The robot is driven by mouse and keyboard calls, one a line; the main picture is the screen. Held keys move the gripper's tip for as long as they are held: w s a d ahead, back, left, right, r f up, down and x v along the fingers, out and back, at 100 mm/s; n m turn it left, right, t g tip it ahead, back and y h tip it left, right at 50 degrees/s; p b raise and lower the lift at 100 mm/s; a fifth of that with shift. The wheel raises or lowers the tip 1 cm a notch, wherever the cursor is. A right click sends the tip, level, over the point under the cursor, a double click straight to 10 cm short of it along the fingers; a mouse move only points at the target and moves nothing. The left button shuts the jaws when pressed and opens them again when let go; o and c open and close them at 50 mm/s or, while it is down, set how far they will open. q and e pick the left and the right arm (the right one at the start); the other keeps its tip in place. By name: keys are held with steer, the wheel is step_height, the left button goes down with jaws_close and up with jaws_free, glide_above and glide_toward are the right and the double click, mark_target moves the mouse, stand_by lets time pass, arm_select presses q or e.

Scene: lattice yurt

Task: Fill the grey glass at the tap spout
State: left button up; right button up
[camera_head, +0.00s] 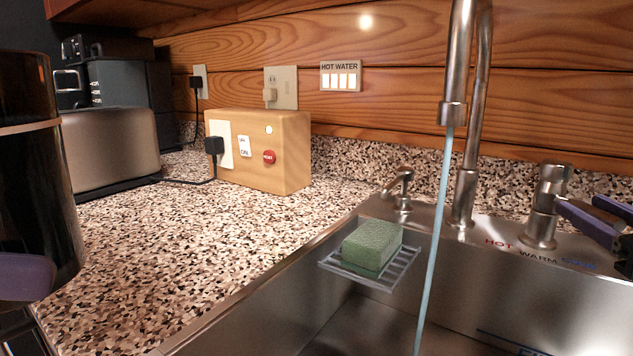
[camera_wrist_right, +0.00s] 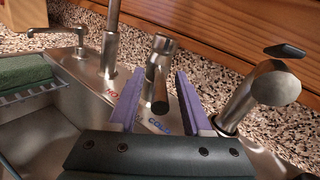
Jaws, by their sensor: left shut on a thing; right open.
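The tap spout (camera_head: 452,112) stands over the steel sink, and a thin pale-blue stream of water (camera_head: 434,230) runs from it into the basin. A dark, see-through grey glass (camera_head: 38,190) stands upright, close to the head camera at the left edge, away from the stream. My left gripper (camera_head: 25,277) is shut on it; only one purple finger shows. The tap handle (camera_head: 544,205) sits right of the spout, above the HOT, WARM and COLD marks. My right gripper (camera_head: 600,222) is open, its purple fingers on either side of the handle in the wrist view (camera_wrist_right: 157,85).
A green sponge (camera_head: 372,245) lies on a wire rack (camera_head: 385,282) at the sink's left side. A small side tap (camera_head: 401,188) stands behind it. A wooden box (camera_head: 262,150) and a toaster (camera_head: 110,148) stand on the speckled counter. Counter between glass and sink is clear.

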jaws_close()
stand_by(0.3)
stand_by(1.1)
